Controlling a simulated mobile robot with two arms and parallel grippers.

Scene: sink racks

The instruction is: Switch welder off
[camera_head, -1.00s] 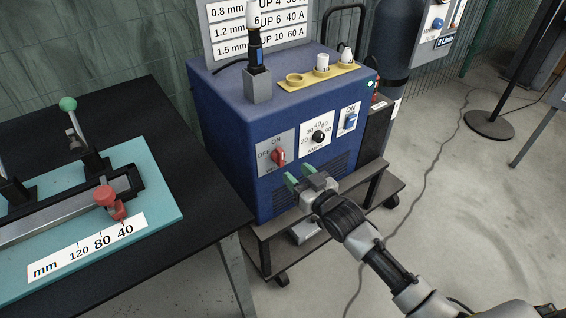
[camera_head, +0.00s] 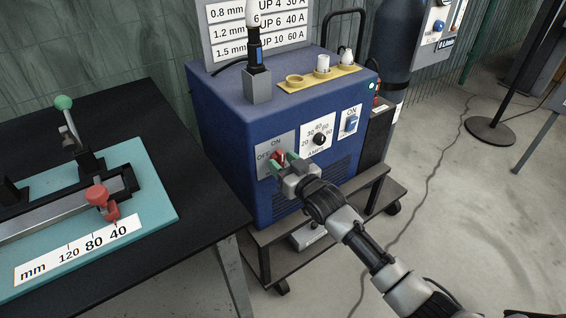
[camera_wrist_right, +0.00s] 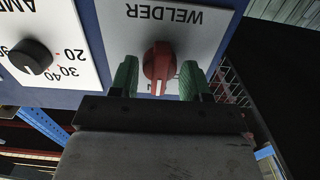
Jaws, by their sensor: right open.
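The blue welder (camera_head: 235,125) stands on a cart, its front facing me. The red welder knob (camera_head: 280,157) sits on its front plate between OFF and ON labels. In the right wrist view the red knob (camera_wrist_right: 158,62) has its white line pointing down the picture, toward the partly hidden ON label; the WELDER lettering is upside down. My right gripper (camera_head: 285,164) is at the knob. In the wrist view its green fingertips (camera_wrist_right: 158,80) are open, one on each side of the knob, with small gaps visible. My left gripper is out of view.
An amp dial (camera_head: 319,139) and a blue ON switch (camera_head: 351,124) are to the right on the welder. A black table (camera_head: 180,150) with a teal fixture (camera_head: 150,190) stands at left. The cart shelf (camera_head: 340,215) is below my right arm.

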